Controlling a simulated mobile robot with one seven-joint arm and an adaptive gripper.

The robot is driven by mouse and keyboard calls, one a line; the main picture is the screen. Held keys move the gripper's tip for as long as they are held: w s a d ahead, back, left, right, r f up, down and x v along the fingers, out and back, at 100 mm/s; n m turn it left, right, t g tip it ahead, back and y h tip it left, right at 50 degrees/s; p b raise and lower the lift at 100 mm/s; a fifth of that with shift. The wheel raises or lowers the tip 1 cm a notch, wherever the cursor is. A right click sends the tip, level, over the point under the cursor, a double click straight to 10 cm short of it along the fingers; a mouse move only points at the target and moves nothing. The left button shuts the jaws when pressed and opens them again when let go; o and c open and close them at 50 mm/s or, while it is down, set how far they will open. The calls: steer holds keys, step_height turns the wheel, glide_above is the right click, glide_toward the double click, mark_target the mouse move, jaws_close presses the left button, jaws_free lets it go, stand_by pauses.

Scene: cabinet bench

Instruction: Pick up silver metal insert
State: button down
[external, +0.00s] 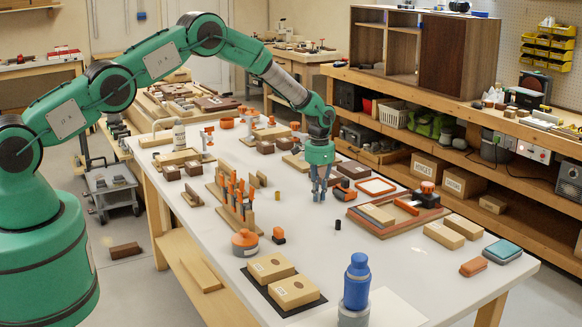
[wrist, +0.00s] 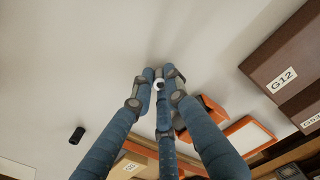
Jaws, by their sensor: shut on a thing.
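My gripper (external: 319,198) hangs above the white bench, left of an orange and black tool (external: 344,192). In the wrist view the blue fingers of my gripper (wrist: 158,80) meet around a small round silver piece, which looks like the silver metal insert (wrist: 159,86). Only its bright end shows between the fingertips; the rest is hidden by them. The insert cannot be made out in the external view. How far the fingertips are above the bench top is hard to tell.
A small black cylinder (external: 338,225) stands on the bench near my gripper; it also shows in the wrist view (wrist: 77,135). An orange frame (external: 376,187) and a wooden tray (external: 372,228) lie to the right. An upright rack with orange handles (external: 238,200) stands to the left.

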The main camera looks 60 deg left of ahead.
steer(key=shift+r, duration=0.1)
steer(key=shift+r, duration=1.7)
steer(key=s, duration=0.5)
steer(key=s+d+r+p, duration=0.1)
steer(key=s, duration=0.9)
steer(key=shift+s+d+r, duration=0.2)
steer(key=shift+s+d, duration=0.15)
steer(key=shift+s, duration=0.05)
